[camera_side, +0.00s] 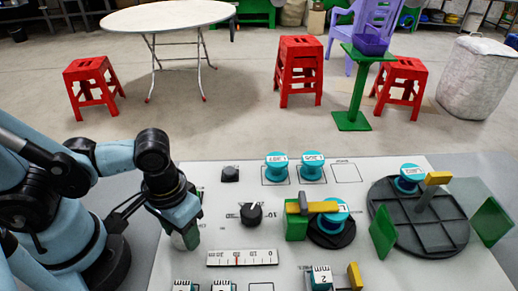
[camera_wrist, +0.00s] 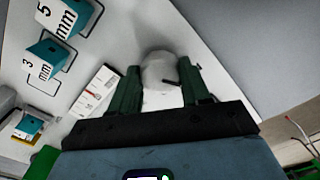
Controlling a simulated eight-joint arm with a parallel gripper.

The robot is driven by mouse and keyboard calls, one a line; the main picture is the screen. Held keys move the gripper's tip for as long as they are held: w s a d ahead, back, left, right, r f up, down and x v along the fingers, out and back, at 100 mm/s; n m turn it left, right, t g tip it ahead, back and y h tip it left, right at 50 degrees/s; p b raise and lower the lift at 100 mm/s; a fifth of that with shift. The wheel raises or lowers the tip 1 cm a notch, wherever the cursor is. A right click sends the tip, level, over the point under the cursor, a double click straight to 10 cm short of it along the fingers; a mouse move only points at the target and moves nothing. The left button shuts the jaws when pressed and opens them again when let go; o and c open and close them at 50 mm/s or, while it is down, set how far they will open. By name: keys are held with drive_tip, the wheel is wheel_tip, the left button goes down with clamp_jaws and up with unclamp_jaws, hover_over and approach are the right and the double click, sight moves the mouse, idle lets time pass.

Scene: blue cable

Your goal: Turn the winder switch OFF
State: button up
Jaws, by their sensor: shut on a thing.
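My gripper (camera_side: 188,236) is low over the left part of the white panel in the side view. In the wrist view its two green fingers (camera_wrist: 160,84) stand apart, one on each side of a pale round knob (camera_wrist: 160,68), and are shut on it. A small dark bar shows at the knob's near edge. This knob appears to be the winder switch, but no label on it can be read. In the side view my gripper hides it. Its ON or OFF position cannot be told.
A black dial (camera_side: 251,214) and a white scale with a red mark (camera_side: 242,257) lie right of my gripper. A black block (camera_side: 230,174) sits behind. Blue spools (camera_side: 277,167), a green-and-yellow clamp (camera_side: 297,222) and a large dark turntable (camera_side: 425,232) stand further right.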

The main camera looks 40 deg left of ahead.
drive_tip(key=m, duration=0.5)
drive_tip(key=shift+m, duration=0.4)
drive_tip(key=m, duration=0.5)
idle(0.4)
drive_tip(key=o, duration=1.1)
drive_tip(key=shift+c, duration=0.2)
drive_tip(key=shift+r, duration=0.1)
wheel_tip(320, 180, up, 12)
idle(0.4)
